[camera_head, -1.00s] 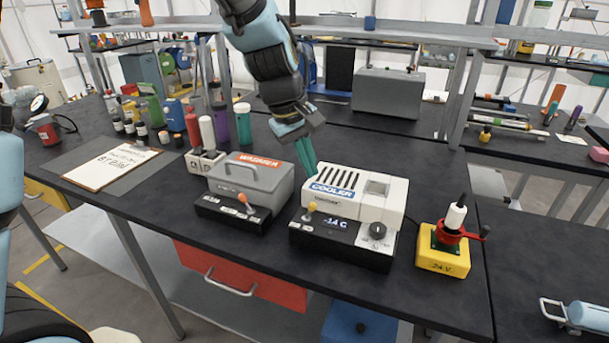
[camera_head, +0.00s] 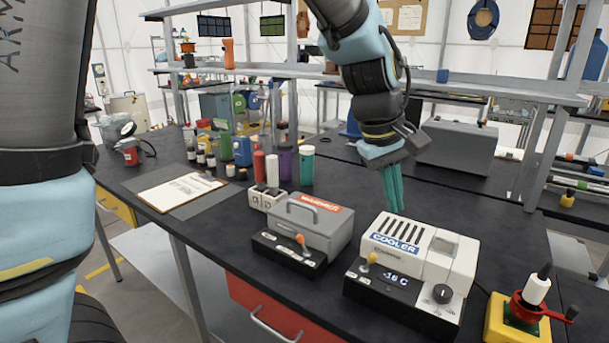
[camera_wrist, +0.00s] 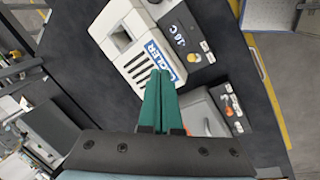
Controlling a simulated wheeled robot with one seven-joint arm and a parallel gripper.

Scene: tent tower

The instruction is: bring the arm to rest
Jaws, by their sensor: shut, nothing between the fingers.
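My gripper (camera_head: 393,188) hangs from my arm above the dark bench, with its green fingers pointing down and closed together, holding nothing. In the head view it is just behind the white cooler (camera_head: 452,256), between the cooler and the grey case at the back. In the wrist view the closed fingers (camera_wrist: 158,100) appear in front of the cooler (camera_wrist: 130,45), over its blue label. Whether the fingers touch the cooler cannot be told for certain; they look apart from it. The cooler display reads about -16 C.
The grey warmer (camera_head: 318,222) stands left of the cooler. A yellow 24 V box (camera_head: 500,325) with a red crank is at the right. Bottles (camera_head: 306,165) and a clipboard (camera_head: 182,190) are farther left. A grey case (camera_head: 458,146) and shelf posts stand behind.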

